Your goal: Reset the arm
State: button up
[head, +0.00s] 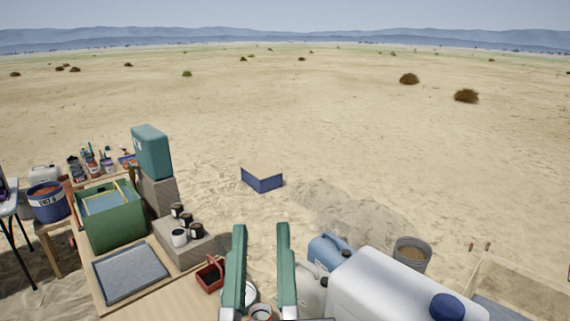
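My gripper (260,240) shows at the bottom middle of the head view, with two long green fingers pointing up and away. The fingers stand apart with a clear gap, and nothing is held between them. Past the fingertips I see bare sand. The rest of my arm is out of view or cannot be made out.
A wooden table (150,296) at lower left bears a grey tray (130,273), a green box (112,222), a red container (210,274) and jars. A white canister (385,285) and a bucket (411,254) stand right.

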jog(key=s+d+r+p, duration=0.1)
jog(key=s+r+p, duration=0.1)
jog(key=r+p, duration=0.6)
jog(key=s+d+r+m+t+p, duration=0.1)
jog(key=s+r+p, duration=0.1)
jog(key=r+p, duration=0.7)
notch_tip(320, 180, up, 4)
jog(key=shift+r+m, duration=0.15)
jog(key=shift+m, duration=0.15)
dwell(1.0)
